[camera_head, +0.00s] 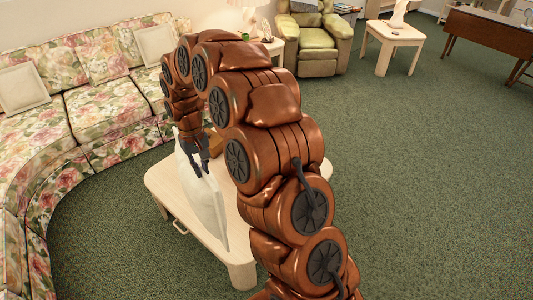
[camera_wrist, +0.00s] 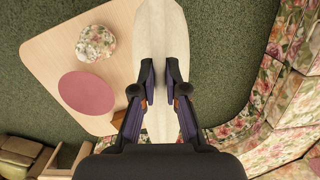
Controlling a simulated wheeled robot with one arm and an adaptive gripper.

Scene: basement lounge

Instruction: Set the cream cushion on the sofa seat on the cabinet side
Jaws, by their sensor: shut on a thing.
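A cream cushion (camera_head: 205,200) hangs on edge above the pale coffee table (camera_head: 160,188) in the head view. My gripper (camera_head: 197,163) is shut on its upper edge. In the wrist view the cushion (camera_wrist: 160,30) runs between the two fingertips (camera_wrist: 160,80) of my gripper. The floral sofa (camera_head: 105,112) curves along the left in the head view, with its seat beyond and left of the cushion. It also shows at the right in the wrist view (camera_wrist: 292,115). I cannot make out which piece is the cabinet.
Two other cream cushions (camera_head: 22,87) (camera_head: 155,45) lean on the sofa back. A pink disc (camera_wrist: 86,92) and a floral round thing (camera_wrist: 95,43) are on the coffee table. A green armchair (camera_head: 315,40), side table (camera_head: 393,33) and brown desk (camera_head: 490,32) stand farther back. Carpet at right is clear.

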